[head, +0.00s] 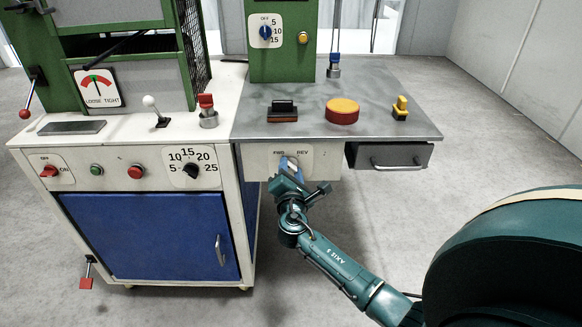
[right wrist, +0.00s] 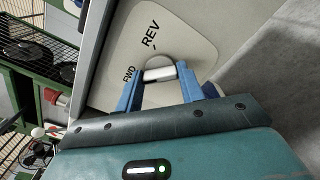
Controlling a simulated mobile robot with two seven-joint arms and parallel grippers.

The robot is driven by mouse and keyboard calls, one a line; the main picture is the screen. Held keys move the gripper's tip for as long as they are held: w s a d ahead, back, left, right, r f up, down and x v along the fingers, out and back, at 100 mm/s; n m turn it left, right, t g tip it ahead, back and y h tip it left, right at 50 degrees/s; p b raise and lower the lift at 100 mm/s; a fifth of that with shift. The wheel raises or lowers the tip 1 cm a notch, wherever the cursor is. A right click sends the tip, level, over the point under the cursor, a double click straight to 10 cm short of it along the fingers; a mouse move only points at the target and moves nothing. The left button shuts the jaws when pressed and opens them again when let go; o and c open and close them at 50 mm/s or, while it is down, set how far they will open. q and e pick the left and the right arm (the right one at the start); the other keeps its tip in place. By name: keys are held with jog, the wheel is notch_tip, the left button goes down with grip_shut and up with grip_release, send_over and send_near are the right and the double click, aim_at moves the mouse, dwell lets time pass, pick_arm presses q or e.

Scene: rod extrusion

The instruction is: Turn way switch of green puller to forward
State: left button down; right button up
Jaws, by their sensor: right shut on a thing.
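The way switch sits on a pale plate marked FWD and REV (head: 306,162) on the front of the grey-topped puller bench, below the green column (head: 283,55). In the head view FWD is at the left and REV at the right. My right gripper (head: 288,163) reaches up to the plate and hides most of the switch. In the right wrist view its blue fingers stand on both sides of the switch's white knob (right wrist: 160,74) and are shut on it. I cannot tell which mark the knob points to. My left gripper is out of view.
A drawer (head: 390,157) juts out right of the plate. A white cabinet with a blue door (head: 150,235) stands at left. Floor is clear in front.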

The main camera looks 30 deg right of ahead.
dwell(0.5)
jog(key=o, duration=1)
jog(key=shift+s+a, duration=0.25)
jog(key=shift+s, duration=0.1)
jog(key=p+v, duration=0.1)
jog(key=v, duration=1.1)
jog(key=shift+s+a, duration=0.1)
